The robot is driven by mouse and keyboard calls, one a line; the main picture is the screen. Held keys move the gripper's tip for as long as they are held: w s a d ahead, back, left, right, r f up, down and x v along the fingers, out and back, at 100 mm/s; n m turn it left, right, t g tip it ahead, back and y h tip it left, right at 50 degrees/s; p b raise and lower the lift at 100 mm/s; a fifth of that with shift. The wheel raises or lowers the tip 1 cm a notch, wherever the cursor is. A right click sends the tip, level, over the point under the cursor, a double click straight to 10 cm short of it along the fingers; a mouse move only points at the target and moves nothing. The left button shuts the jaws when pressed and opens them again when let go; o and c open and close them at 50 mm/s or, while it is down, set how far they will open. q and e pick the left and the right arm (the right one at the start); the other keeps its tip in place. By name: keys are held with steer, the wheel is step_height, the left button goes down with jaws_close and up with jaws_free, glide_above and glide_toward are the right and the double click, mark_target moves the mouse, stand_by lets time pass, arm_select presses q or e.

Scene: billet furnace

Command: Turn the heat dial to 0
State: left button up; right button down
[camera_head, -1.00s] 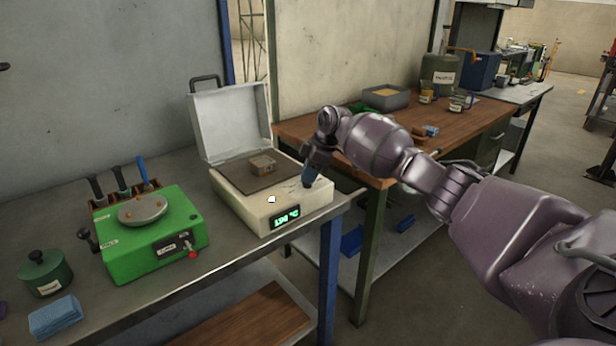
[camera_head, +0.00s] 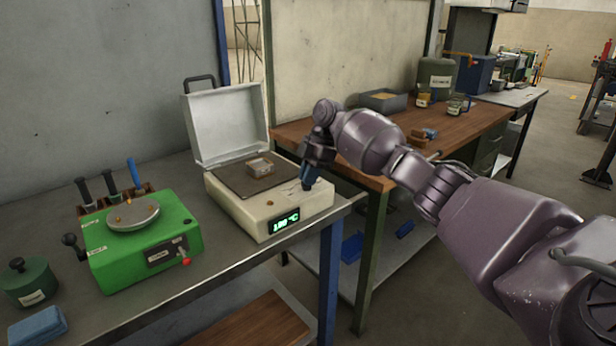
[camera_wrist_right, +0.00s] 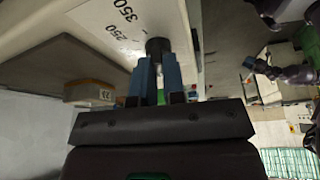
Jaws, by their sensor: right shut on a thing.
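The cream furnace box (camera_head: 262,216) stands on the grey bench with its lid raised. Its green display (camera_head: 285,220) is lit, but I cannot read the number surely. My right gripper (camera_head: 309,182) is at the right side of the box's top. In the right wrist view, my right gripper (camera_wrist_right: 158,75) has its blue fingers closed on the dark heat dial (camera_wrist_right: 157,47). The printed marks 250 and 350 show beside the dial; the rest of the scale is hidden. My left gripper is not in view.
A small block (camera_head: 260,167) sits on the dark plate inside the open box. A green device (camera_head: 145,240) with a red-tipped lever stands to the left. A wooden bench (camera_head: 470,130) stands behind my right arm.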

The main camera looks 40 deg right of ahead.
steer(key=shift+s+a+f, duration=0.1)
steer(key=shift+f, duration=0.3)
steer(key=c, duration=1.4)
jaws_free()
steer(key=shift+o, duration=1)
steer(key=shift+r, duration=0.1)
steer(key=v, duration=1)
steer(key=shift+r, duration=0.35)
